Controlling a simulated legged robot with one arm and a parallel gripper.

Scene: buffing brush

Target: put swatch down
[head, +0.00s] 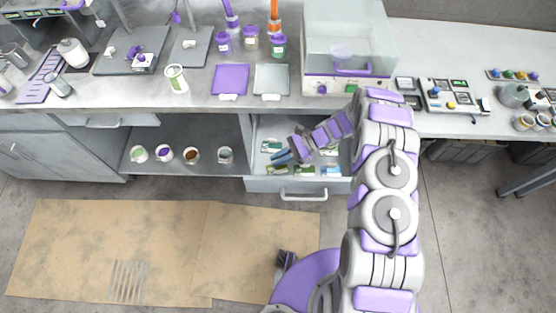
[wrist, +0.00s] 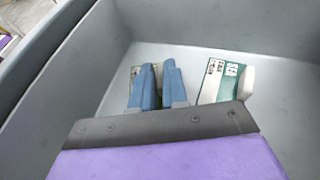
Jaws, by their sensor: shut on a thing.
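My gripper (head: 283,157) reaches down into an open grey drawer (head: 272,186) under the counter. Its two blue fingers (wrist: 158,84) also show in the wrist view, close together. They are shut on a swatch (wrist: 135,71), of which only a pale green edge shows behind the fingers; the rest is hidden. Whether it touches the drawer floor I cannot tell. Another swatch (wrist: 223,80), white and teal with small dark marks, lies on the drawer floor just right of the fingers. In the head view, several swatches (head: 330,171) lie in the drawer.
The drawer's walls (wrist: 62,65) rise close around my gripper. On the counter above are a purple tray (head: 230,79), a grey tray (head: 271,79) and a clear-fronted machine (head: 349,45). Several jars (head: 191,155) stand on the open shelf to the left. Bare drawer floor shows behind the fingers.

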